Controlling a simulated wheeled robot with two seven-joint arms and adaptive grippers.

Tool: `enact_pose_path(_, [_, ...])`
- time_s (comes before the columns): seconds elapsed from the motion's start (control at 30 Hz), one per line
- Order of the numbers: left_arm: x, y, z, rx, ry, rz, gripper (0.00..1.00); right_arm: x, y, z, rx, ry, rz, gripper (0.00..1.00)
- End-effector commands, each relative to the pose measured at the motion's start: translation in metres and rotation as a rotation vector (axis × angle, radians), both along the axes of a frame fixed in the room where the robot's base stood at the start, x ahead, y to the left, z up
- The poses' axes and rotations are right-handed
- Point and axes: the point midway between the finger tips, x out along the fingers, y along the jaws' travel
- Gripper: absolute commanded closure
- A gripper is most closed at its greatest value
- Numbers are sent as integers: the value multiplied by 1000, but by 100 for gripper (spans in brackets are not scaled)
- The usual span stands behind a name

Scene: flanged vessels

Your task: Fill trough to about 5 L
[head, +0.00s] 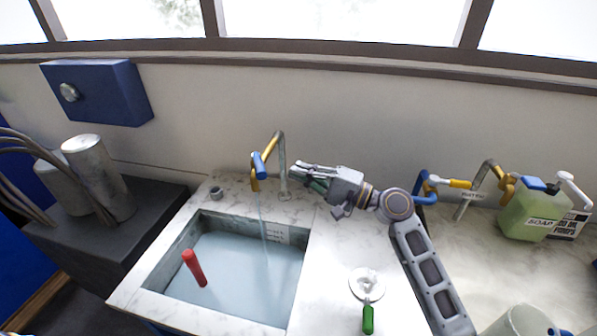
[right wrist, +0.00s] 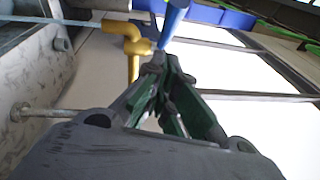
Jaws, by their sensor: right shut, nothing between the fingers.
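The trough (head: 170,262) is a square stone basin set in the marble counter, with pale blue water (head: 245,275) in it. Level marks (head: 272,234) show on its back wall, too small to read. A thin stream (head: 263,225) runs from the yellow tap (head: 255,183) into the water. The tap has a blue handle (head: 260,164); both the tap (right wrist: 133,62) and the handle (right wrist: 173,22) show in the right wrist view. My right gripper (head: 297,167) is shut and empty, just right of the tap. Its fingertips (right wrist: 160,62) appear close to the handle; contact is unclear. My left gripper is out of view.
A green-handled round tool (head: 367,318) lies on the counter. At right are a second tap (head: 462,184) and a green soap jug (head: 530,215). Metal cylinders (head: 97,175) stand left.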

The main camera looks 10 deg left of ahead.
Motion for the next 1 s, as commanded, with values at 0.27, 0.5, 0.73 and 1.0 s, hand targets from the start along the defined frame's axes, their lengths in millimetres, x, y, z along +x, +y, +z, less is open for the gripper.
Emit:
enact_pose_path(0.27, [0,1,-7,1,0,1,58,-6,-20,-5,-2,1,0,100])
enact_pose_path(0.5, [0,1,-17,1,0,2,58,-15,-49,-11,-3,1,0,100])
enact_pose_path(0.73, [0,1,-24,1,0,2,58,-22,-75,-13,-1,1,1,100])
enact_pose_path(1.0, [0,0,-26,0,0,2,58,-26,-85,-14,-2,1,2,100])
